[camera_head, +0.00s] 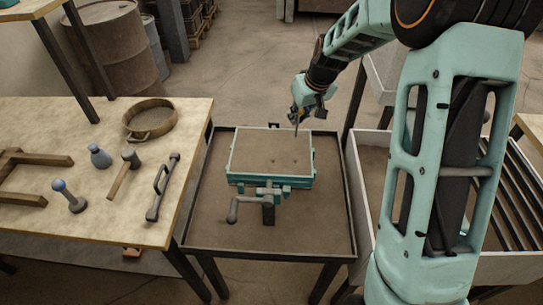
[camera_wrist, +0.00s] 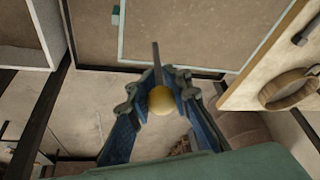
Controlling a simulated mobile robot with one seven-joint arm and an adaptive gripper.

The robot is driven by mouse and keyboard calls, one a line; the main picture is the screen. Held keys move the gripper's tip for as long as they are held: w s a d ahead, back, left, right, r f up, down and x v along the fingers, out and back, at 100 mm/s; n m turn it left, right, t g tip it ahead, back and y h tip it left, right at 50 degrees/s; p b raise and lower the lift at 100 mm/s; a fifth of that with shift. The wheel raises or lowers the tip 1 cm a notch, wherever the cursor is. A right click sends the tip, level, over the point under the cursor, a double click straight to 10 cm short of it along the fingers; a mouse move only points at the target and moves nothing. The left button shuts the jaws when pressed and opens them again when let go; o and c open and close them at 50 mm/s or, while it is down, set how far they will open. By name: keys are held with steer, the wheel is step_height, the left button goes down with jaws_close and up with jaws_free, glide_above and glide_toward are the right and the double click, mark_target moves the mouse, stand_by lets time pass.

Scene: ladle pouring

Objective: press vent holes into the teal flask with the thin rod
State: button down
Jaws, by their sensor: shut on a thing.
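The teal flask (camera_head: 237,180) is a rectangular teal-edged frame filled level with brown sand, standing on the dark-rimmed table in the middle. A few small dark marks show in its sand. In the wrist view a corner of its light rim (camera_wrist: 121,40) shows at the top. My gripper (camera_head: 298,112) is above the flask's far right part. In the wrist view my gripper (camera_wrist: 161,92) is shut on the thin rod, around its yellow ball-shaped handle (camera_wrist: 160,99). The rod's grey shaft (camera_wrist: 156,60) points toward the sand. I cannot tell whether its tip touches the sand.
A crank handle (camera_head: 238,208) stands in front of the flask. The left workbench (camera_head: 100,235) holds a round sieve (camera_head: 150,120), a mallet (camera_head: 122,172) and other hand tools. A sand bin (camera_head: 372,165) is at right.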

steer(key=shift+f+b, duration=0.75)
steer(key=shift+f, duration=0.25)
steer(key=shift+r+p, duration=0.7)
steer(key=shift+r, duration=0.5)
steer(key=shift+r, duration=0.1)
steer(key=shift+r+p, duration=1.45)
steer(key=shift+r, duration=0.95)
